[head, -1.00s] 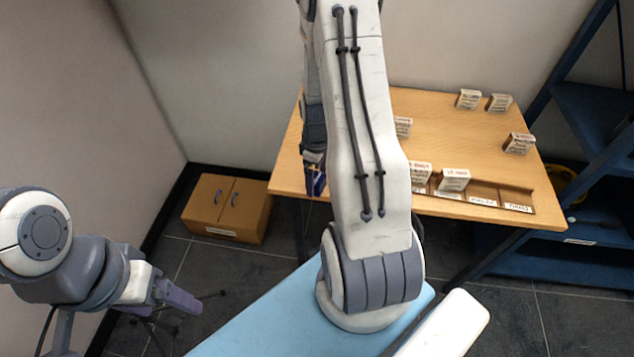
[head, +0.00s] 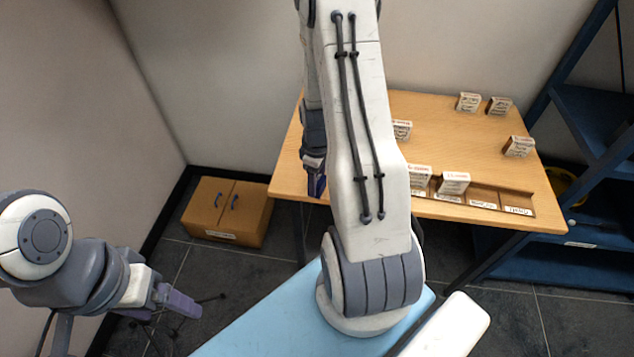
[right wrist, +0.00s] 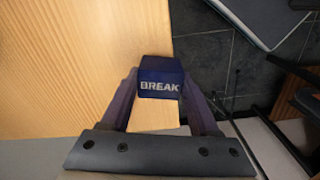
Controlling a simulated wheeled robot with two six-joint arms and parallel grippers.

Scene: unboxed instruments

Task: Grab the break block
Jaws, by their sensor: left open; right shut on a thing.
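The break block (right wrist: 161,75) is dark blue with the white word "BREAK" and shows in the right wrist view. My right gripper (right wrist: 160,98) is shut on it, with one finger at each side. The block is seen over the edge of the wooden table. In the head view my right gripper (head: 315,180) is at the table's left front edge, partly hidden by my own arm; the block can hardly be made out there. My left gripper (head: 178,300) is open and empty, low at the left, away from the table.
The wooden table (head: 450,120) carries several white labelled blocks, some by a labelled slotted rack (head: 518,200) along the front edge. A small wooden cabinet (head: 228,212) stands on the floor at the left. Blue shelving (head: 590,130) stands right of the table.

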